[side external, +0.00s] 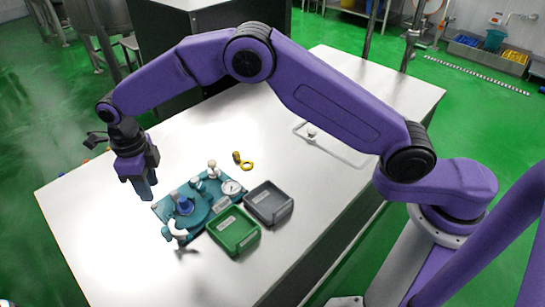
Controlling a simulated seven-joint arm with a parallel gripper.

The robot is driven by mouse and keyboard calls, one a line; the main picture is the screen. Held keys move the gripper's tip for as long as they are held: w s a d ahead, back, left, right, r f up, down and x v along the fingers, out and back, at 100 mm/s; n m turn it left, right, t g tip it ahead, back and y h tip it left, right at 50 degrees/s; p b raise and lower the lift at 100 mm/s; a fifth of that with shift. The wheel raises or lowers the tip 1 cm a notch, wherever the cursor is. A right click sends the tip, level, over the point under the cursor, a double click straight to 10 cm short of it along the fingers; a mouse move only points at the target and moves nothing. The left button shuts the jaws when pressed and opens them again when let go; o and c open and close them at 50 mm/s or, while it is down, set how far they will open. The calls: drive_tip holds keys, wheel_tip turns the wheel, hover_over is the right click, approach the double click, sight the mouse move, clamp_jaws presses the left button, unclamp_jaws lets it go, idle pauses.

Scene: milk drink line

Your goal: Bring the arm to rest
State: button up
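My gripper (147,192) is at the left end of my purple arm, pointing down above the white table (110,243). It hangs over the table's left part, above and to the left of a teal fixture (160,207). Its fingers look close together, but from this side I cannot tell whether they are shut. I see nothing clearly held in it.
The teal fixture carries a blue knob (184,204), a round gauge (231,187) and white fittings. A green tray (234,231) and a grey tray (268,204) stand at its right. Yellow fittings (243,161) lie behind. The table's right part is mostly clear.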

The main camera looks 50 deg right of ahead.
drive_tip(key=s+d+r+n, duration=1.05)
drive_tip(key=s+n, duration=0.35)
drive_tip(key=n, duration=0.5)
drive_tip(key=s+d+n, duration=2)
drive_tip(key=s+d, duration=0.1)
